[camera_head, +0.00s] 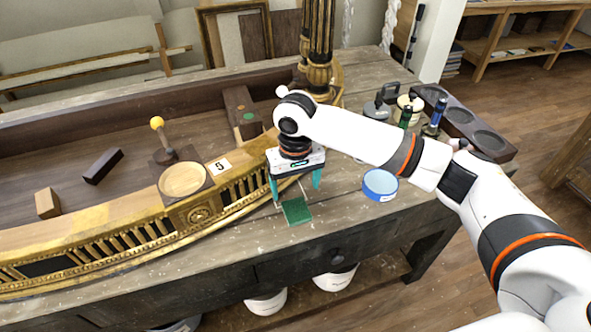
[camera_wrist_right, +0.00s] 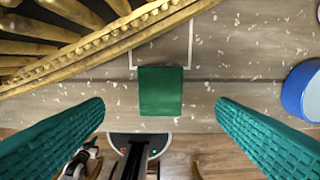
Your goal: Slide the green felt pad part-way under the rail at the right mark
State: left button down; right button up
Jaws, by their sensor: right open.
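The green felt pad (camera_head: 297,210) lies flat on the worn wooden table top, just in front of the gilt rail (camera_head: 150,226). In the right wrist view the pad (camera_wrist_right: 160,92) is apart from the rail (camera_wrist_right: 112,46), with bare wood between them. A thin white outline (camera_wrist_right: 190,45) is on the wood between pad and rail, and the pad's rail-side edge meets its near line. My right gripper (camera_head: 296,192) is open above the pad, its teal fingers on either side and not touching it. My left gripper is not in view.
A blue-rimmed round tin (camera_head: 380,185) stands right of the pad. A dark holder (camera_head: 462,124), bottles and jars are at the back right. Behind the rail are a yellow-knobbed tool (camera_head: 160,135), a round disc (camera_head: 183,181) and blocks. The table's front edge is close to the pad.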

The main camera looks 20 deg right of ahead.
aim_at(296, 208)
notch_tip(296, 208, down, 6)
jog(key=shift+r+p, duration=0.1)
jog(key=shift+p, duration=0.2)
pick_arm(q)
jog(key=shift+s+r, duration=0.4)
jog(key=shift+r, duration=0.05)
pick_arm(e)
jog(key=shift+f, duration=0.85)
